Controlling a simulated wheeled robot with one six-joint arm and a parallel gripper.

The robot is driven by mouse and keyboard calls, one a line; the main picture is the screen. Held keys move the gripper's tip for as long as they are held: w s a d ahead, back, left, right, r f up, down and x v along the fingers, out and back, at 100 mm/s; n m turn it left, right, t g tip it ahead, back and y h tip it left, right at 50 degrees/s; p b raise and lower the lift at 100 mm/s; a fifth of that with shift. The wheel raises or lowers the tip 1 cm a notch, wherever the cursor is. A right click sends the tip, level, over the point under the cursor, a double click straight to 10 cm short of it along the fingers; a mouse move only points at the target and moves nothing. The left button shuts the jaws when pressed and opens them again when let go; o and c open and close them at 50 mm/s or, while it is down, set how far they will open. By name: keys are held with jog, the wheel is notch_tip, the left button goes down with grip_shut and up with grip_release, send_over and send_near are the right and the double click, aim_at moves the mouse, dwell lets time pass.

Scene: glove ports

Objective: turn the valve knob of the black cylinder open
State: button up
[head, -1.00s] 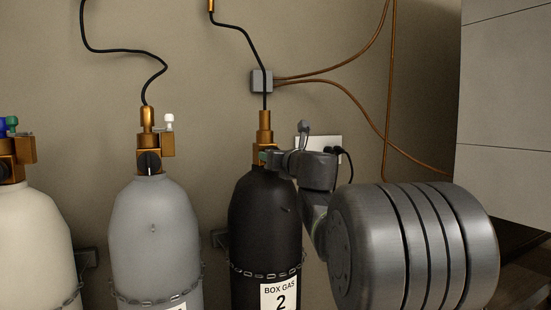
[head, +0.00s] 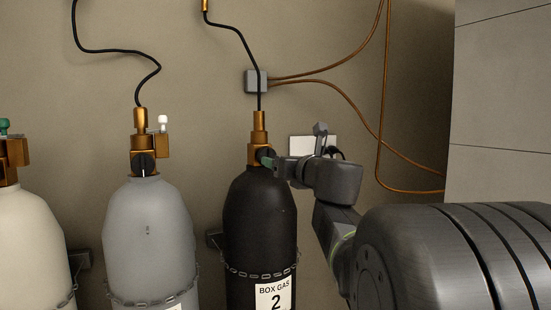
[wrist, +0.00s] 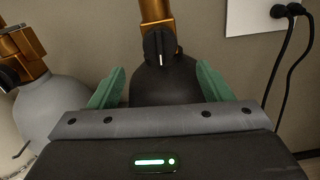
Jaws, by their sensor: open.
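The black cylinder (head: 262,220) stands upright at the middle of the head view, labelled "BOX GAS 2", with a brass valve (head: 259,130) on top. Its black valve knob (wrist: 160,46) shows in the wrist view with a white mark pointing roughly up and down; in the head view it is partly hidden by my gripper. My gripper (head: 270,160) is just right of the knob in the head view. In the wrist view the green fingers of my gripper (wrist: 157,85) are spread wide and empty. The knob lies ahead of them, roughly centred between them, and looks untouched.
A grey cylinder (head: 149,230) with its own knob (head: 143,165) and a cream cylinder (head: 28,240) stand to the left. A chain (head: 255,273) crosses the black cylinder. A wall socket with black plugs (wrist: 277,12) is right of the valve. A black hose (head: 250,50) rises above.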

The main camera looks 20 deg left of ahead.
jog(key=v, duration=0.5)
jog(key=shift+p, duration=0.35)
jog(key=shift+w+a, duration=0.1)
jog(key=b+x, duration=0.2)
jog(key=x, duration=1)
jog(key=shift+w+a, duration=0.2)
jog(key=shift+a, duration=0.1)
jog(key=shift+w+a, duration=0.3)
jog(key=shift+a, duration=0.1)
jog(key=shift+d, duration=0.1)
